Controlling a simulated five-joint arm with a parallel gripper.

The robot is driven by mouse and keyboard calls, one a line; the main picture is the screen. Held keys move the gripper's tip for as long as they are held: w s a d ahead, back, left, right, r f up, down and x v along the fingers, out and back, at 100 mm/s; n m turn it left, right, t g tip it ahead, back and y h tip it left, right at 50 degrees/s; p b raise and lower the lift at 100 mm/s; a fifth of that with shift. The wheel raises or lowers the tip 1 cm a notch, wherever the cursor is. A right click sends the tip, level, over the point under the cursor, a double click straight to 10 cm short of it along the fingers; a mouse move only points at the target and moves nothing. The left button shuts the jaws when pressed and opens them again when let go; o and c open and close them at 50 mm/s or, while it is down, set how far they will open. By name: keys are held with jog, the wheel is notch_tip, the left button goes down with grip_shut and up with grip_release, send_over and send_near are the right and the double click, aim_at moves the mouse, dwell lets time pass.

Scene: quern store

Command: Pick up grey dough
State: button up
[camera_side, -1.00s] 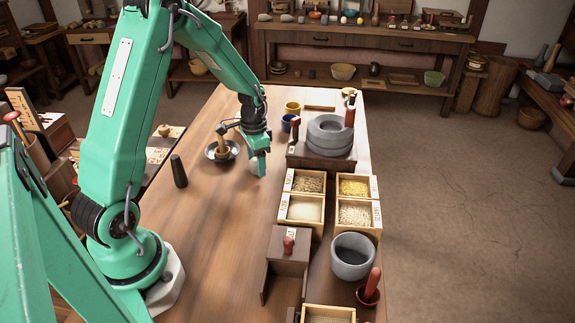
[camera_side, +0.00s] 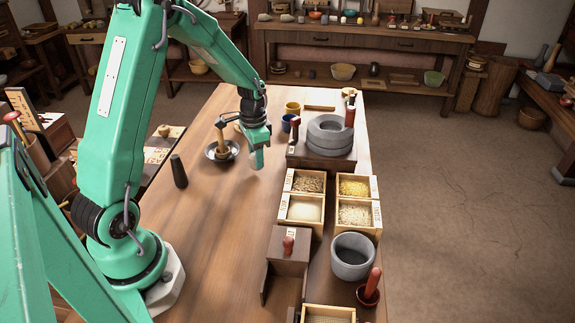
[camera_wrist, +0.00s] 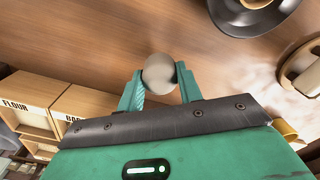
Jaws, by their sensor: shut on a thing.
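The grey dough (camera_wrist: 158,73) is a small smooth ball. In the wrist view it sits between the two green fingertips of my gripper (camera_wrist: 159,86), and both press against its sides. In the side view my gripper (camera_side: 257,158) points down above the wooden table, to the right of a dark bowl with a pestle. The gripper hides most or all of the dough in that view.
The dark bowl (camera_side: 212,156) stands left of my gripper. Grain boxes (camera_side: 302,208) and a stone quern (camera_side: 329,136) stand to the right. A dark cylinder (camera_side: 179,171) stands left. The table's middle front is clear.

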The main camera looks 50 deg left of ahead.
notch_tip(320, 180, up, 3)
jog(key=shift+d+f, duration=0.15)
jog(key=shift+f, duration=0.05)
jog(key=s+d+r, duration=0.1)
jog(key=d+r, duration=0.5)
jog(key=d, duration=0.5)
jog(key=shift+s+r, duration=0.3)
jog(key=shift+s, duration=0.1)
jog(key=shift+d, duration=0.1)
